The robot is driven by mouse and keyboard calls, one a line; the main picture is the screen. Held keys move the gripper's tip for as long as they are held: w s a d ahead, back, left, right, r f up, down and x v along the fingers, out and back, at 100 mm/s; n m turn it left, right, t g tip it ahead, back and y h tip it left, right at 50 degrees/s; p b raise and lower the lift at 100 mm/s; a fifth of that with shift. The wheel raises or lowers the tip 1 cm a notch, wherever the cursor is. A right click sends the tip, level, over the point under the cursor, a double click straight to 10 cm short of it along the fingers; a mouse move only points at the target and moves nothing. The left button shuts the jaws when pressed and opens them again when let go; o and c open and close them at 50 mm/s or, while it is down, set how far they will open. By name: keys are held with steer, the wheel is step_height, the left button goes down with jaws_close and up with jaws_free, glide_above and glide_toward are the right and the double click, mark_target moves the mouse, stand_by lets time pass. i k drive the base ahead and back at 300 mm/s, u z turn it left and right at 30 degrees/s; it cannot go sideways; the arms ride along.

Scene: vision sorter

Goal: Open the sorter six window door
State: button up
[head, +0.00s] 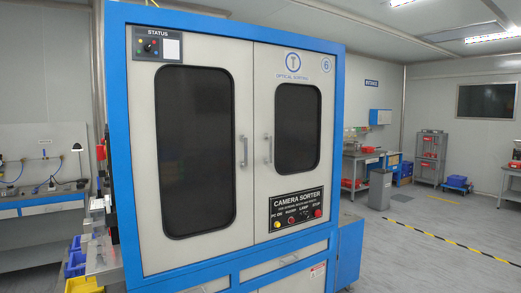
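The sorter (336,130) is a tall cabinet with a blue frame and a round number 6 badge (326,65) at its upper right. Its left door (196,255) is pale with a tall dark window (194,150). Its right door (263,95) has a smaller dark window (297,128). Both doors look shut, meeting at a narrow seam. Upright grey handles stand beside the seam, one on the left door (243,151) and one on the right door (269,149). I cannot see my gripper in this view.
A labelled button panel (297,207) sits low on the right door, and a status box (164,46) is at the upper left. Blue and yellow bins (84,285) stand at the lower left. Open floor (415,250) with yellow-black tape lies to the right, with a grey bin (380,188) and workbench behind.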

mark_target(190, 96)
steer(key=z, duration=0.3)
steer(key=k, duration=0.55)
steer(key=u, duration=1.55)
steer(key=i, duration=1.25)
steer(key=u, duration=0.05)
